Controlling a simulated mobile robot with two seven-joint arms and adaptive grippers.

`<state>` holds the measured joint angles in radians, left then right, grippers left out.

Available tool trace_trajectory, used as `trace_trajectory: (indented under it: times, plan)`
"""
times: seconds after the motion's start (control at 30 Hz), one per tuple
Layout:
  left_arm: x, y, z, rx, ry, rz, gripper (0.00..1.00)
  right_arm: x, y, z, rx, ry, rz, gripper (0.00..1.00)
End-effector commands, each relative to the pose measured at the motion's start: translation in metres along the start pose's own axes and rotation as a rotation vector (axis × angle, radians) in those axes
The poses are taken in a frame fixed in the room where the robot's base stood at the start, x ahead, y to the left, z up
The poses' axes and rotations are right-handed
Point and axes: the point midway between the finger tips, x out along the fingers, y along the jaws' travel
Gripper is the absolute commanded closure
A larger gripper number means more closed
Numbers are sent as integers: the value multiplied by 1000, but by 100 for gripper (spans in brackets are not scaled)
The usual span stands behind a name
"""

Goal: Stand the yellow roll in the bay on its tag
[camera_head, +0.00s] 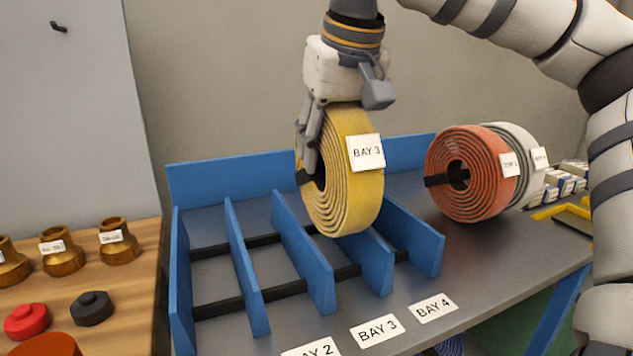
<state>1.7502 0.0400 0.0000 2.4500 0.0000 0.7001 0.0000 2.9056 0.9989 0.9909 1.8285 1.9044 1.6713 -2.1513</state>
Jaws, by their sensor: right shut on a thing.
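The yellow roll (345,205) is a coiled hose with a white tag reading BAY 3. It is upright and held above the blue rack (205,175). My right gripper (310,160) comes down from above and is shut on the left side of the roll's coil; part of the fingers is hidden. The rack has several upright dividers. The BAY 3 label (375,331) lies on the table in front of it, between the BAY 2 label (312,347) and the BAY 4 label (433,308). The roll hides part of the right-hand dividers. My left gripper is not in view.
A red roll (468,185) and a white roll (522,150) stand to the right of the rack on the grey table (490,265). Brass fittings (118,240) and red and black caps (92,308) sit on the wooden surface at left. The visible bays look empty.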

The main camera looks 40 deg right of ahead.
Motion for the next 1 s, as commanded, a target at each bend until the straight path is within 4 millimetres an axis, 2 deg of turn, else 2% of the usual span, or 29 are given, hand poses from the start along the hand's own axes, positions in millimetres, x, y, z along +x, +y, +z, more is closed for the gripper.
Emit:
trace_trajectory:
  times: [0.03,0.23,0.33,0.47,0.8,0.83,0.9,1.0]
  plan:
    - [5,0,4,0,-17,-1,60,10,-1,-2,-1,-6,0,100]
    - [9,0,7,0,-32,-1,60,23,-1,-7,0,-3,0,100]
    - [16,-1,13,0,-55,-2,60,42,-2,-11,0,-6,1,100]
    - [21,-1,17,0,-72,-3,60,64,-2,-2,-2,-5,0,100]
    - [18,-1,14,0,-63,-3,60,65,-2,0,0,4,-2,100]
    - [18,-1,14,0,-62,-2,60,66,-1,1,0,0,-1,62]
    - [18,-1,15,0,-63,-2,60,67,-1,1,0,0,-1,46]
    - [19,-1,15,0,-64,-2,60,67,-1,1,0,-1,0,44]
